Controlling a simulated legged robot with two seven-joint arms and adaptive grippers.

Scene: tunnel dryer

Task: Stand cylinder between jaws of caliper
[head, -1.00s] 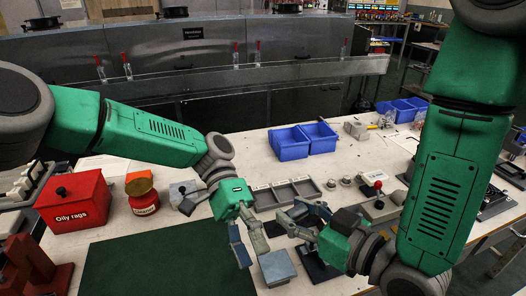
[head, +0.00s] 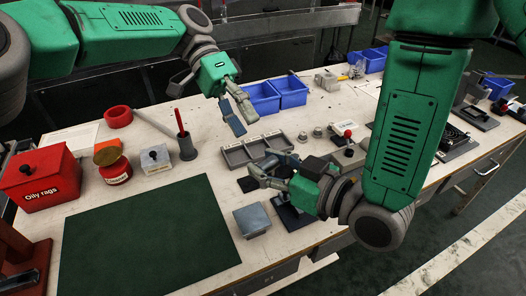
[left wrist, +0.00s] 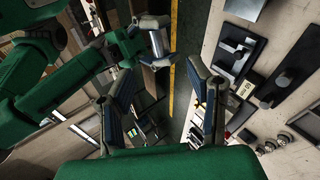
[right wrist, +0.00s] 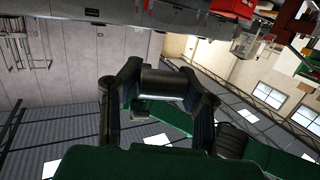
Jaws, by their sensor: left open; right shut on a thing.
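My right gripper (head: 268,171) is shut on a grey cylinder (right wrist: 164,83), which lies across between its fingertips in the right wrist view. The cylinder also shows at the top of the left wrist view (left wrist: 155,22). In the head view the right gripper is above the front of the table, and its fingers mostly hide the cylinder. My left gripper (head: 238,113) is open and empty, above the table near the blue bins. A dark plate with pale and grey angled parts (left wrist: 236,52) in the left wrist view may be the caliper; I cannot be sure.
A grey-blue block (head: 252,220) and a dark plate (head: 294,217) lie below the right gripper. A grey divided tray (head: 232,154), blue bins (head: 262,98) and a red-knobbed fixture (head: 347,150) stand nearby. The green mat (head: 145,235) is clear.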

